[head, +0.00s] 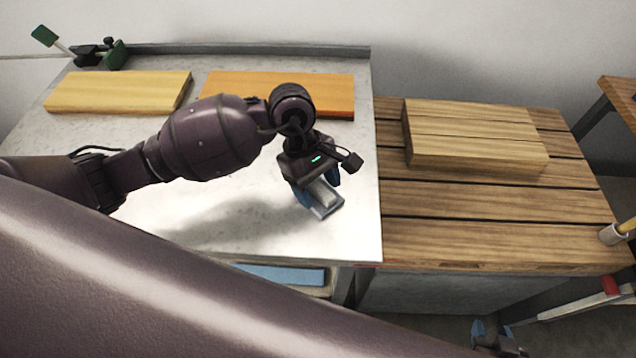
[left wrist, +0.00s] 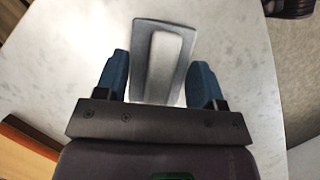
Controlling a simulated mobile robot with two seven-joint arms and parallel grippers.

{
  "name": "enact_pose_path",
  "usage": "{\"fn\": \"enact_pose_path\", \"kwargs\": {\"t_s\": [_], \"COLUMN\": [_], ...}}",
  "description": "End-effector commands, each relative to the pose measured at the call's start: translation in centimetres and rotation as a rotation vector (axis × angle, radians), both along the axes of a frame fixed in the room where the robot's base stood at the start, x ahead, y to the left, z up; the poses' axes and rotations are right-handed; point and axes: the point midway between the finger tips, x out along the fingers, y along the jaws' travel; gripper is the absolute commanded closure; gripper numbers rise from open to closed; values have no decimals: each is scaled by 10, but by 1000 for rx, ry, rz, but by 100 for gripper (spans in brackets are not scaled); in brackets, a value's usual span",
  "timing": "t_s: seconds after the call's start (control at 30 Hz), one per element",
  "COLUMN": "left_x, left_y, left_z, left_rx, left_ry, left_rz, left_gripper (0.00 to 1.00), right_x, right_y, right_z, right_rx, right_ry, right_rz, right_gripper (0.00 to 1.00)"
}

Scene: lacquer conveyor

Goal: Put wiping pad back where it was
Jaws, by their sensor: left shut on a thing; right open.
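The wiping pad (head: 327,207) is a grey flat plate with a paler raised block on it. It is at the right front part of the pale metal worktop (head: 250,225). My left gripper (head: 317,193) is above it, pointing down, and shut on it. In the left wrist view, the pad (left wrist: 170,62) lies between the two blue fingers of the left gripper (left wrist: 161,82). I cannot tell whether the pad touches the worktop. My right gripper (head: 492,330) is low at the bottom right, away from the worktop, open and empty.
A yellow board (head: 118,92) and an orange board (head: 280,92) lie at the back of the worktop. A green-handled tool (head: 110,55) is at the back left. A slatted wooden table (head: 480,240) with a wooden block (head: 470,135) adjoins on the right.

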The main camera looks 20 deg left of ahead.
Motion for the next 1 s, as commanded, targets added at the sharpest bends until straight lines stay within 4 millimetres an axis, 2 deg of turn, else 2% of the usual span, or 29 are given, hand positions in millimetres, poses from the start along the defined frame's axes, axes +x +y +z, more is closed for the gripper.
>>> {"fn": "enact_pose_path", "kwargs": {"t_s": [0.3,0.33,0.5,0.8,1.0], "left_x": [0,0,0,0,4], "left_y": [0,0,0,0,6], "left_z": [-3,-3,-2,0,18], "left_rx": [0,1,1,0,1], "left_ry": [1,0,0,-1,-4], "left_rz": [0,0,0,0,0], "left_gripper": [59,36,12,12,12], "right_x": [-1,-1,0,2,2], "right_y": [-1,-1,0,0,0], "right_z": [-3,-2,-1,2,4], "right_rx": [-3,-3,-2,-2,-2], "right_ry": [3,2,0,-5,-8], "right_rz": [1,2,2,2,2], "right_gripper": [57,57,57,57,57]}}
